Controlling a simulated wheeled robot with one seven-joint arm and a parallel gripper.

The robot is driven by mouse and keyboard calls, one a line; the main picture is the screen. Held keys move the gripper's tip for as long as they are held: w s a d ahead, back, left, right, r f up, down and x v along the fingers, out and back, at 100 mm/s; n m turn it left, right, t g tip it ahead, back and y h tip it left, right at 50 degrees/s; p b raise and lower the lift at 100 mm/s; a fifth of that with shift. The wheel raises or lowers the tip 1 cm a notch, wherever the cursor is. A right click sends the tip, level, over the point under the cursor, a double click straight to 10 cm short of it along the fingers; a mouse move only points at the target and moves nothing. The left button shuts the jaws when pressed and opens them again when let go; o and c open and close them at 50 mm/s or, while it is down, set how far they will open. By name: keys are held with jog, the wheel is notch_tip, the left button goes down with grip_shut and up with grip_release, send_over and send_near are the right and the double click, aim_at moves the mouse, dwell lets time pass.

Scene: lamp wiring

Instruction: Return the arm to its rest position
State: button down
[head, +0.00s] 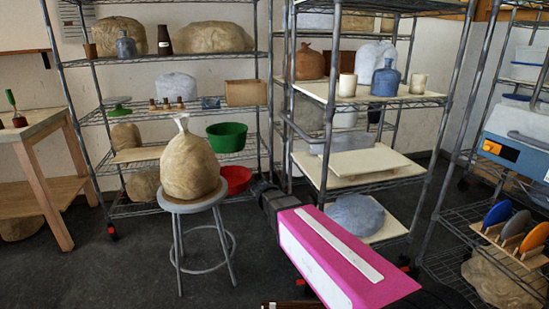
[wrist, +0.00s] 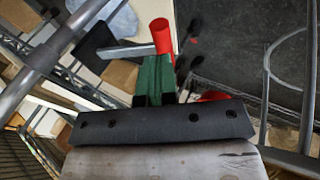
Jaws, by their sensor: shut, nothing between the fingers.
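My arm, with a pink and white link, reaches from the bottom right of the head view toward the middle. My gripper (head: 262,186) is the dark end, in the air between the round stool and the middle shelf rack. In the wrist view my gripper (wrist: 155,92) shows beyond a dark grey bar. Its jaws are shut and I see nothing held.
A grey stool (head: 188,203) bearing a tan bagged lump (head: 190,165) stands left of my gripper. A wire rack (head: 384,183) stands close on the right. A red bowl (head: 236,179) and green bowl (head: 227,137) are behind. Dark floor (head: 130,270) is clear at the front left.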

jog(key=s+d+f+m+g+y, duration=0.1)
jog(key=s+d+f+g+y, duration=0.1)
jog(key=s+d, duration=0.4)
jog(key=s+d+f+m+g+y, duration=0.2)
jog(key=s+d+f+y, duration=0.1)
jog(key=s+d, duration=0.4)
jog(key=d, duration=0.3)
jog(key=shift+s+d+f+m, duration=0.2)
jog(key=shift+d+f+m, duration=0.1)
jog(key=shift+d+f, duration=0.1)
